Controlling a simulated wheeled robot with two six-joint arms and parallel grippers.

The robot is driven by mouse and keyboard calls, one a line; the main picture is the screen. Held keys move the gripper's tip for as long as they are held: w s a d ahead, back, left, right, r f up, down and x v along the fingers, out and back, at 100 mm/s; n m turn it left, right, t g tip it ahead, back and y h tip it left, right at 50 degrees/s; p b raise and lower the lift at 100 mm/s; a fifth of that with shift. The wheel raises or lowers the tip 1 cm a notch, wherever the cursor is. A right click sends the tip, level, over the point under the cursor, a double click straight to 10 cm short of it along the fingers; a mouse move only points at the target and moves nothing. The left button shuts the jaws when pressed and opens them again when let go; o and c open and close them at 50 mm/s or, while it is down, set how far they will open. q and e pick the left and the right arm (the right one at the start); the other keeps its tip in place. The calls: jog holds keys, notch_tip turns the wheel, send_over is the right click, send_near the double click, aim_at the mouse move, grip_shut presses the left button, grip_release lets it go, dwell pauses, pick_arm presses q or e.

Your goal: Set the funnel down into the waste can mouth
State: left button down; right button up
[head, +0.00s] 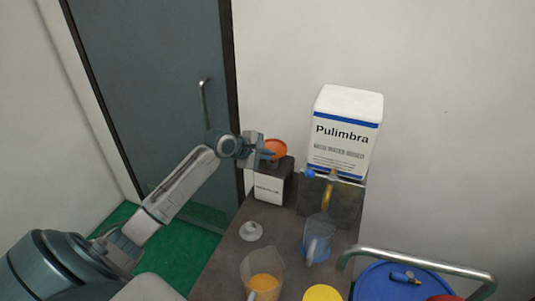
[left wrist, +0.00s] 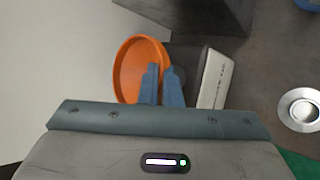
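The orange funnel (head: 276,148) is at the top of the waste can (head: 269,188), a dark box with a white lettered front. My left gripper (head: 268,153) is at the funnel's left side in the head view. In the left wrist view its fingers (left wrist: 162,72) are close together on the near rim of the funnel (left wrist: 128,72), and the can's white face (left wrist: 215,80) shows beside them. The can's mouth and the funnel's spout are hidden, so I cannot tell whether the spout is inside. My right gripper is not in view.
A white Pulimbra container (head: 345,130) with a tap stands on a dark stand right of the can. A blue drum-like top (head: 385,285) is at lower right.

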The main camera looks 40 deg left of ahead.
pick_arm(q)
jog(key=shift+f, duration=0.6)
jog(key=shift+f, duration=0.6)
jog(key=c, duration=1.6)
grip_release()
jog(key=shift+o, duration=0.2)
jog(key=shift+s+r, duration=0.1)
jog(key=b+v, duration=0.3)
jog(key=v, duration=0.7)
jog(key=shift+s+r, duration=0.15)
jog(key=shift+s, duration=0.05)
jog(key=shift+a, duration=0.1)
